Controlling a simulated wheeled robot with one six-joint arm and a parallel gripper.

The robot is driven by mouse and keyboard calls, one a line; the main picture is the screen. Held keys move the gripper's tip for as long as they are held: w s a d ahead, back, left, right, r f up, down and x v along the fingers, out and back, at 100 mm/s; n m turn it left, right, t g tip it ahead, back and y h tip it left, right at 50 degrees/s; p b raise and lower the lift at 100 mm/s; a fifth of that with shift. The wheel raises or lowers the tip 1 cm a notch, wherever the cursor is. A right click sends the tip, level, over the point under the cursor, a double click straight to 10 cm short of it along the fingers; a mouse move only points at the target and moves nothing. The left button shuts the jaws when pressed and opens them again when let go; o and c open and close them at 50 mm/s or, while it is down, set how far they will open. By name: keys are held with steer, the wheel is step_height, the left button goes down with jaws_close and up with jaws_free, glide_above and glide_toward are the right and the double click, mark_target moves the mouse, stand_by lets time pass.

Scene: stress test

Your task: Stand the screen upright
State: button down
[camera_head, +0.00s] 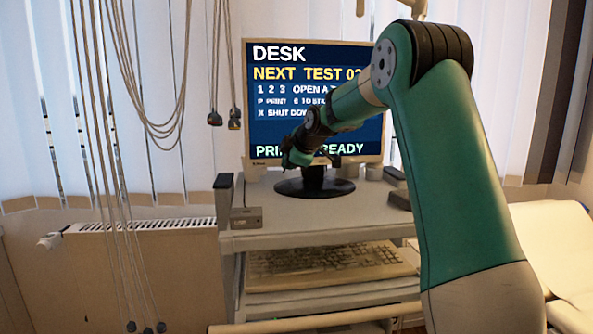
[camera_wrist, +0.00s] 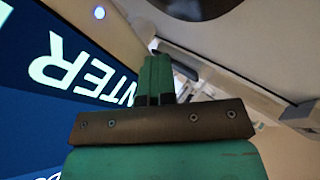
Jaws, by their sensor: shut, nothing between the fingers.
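The screen (camera_head: 310,55) is a beige-framed monitor with a lit blue display, on a round dark foot (camera_head: 314,187) atop a grey cart. It looks close to upright, but I cannot tell its exact tilt. My arm crosses in front and hides part of its right side. My gripper (camera_head: 290,163) is in front of its lower edge, left of the middle; I cannot tell whether it touches. In the wrist view the shut, empty fingers (camera_wrist: 156,75) point past the screen (camera_wrist: 45,60), whose lettering fills the left side at a slant.
The grey cart (camera_head: 260,240) has a keyboard (camera_head: 330,268) on a lower shelf. A small grey box (camera_head: 246,218) sits at its top left, a dark box (camera_head: 399,199) at the right. Cables (camera_head: 110,150) hang at left before a radiator (camera_head: 150,226). A pale padded surface (camera_head: 560,240) is at right.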

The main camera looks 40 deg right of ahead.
stand_by(0.3)
steer(key=shift+s+f, duration=0.15)
steer(key=shift+s, duration=0.05)
steer(key=s+a+f+b+v, duration=0.1)
steer(key=b+v, duration=0.3)
steer(key=v, duration=0.8)
steer(key=shift+s+a, duration=0.2)
steer(key=shift+a, duration=0.25)
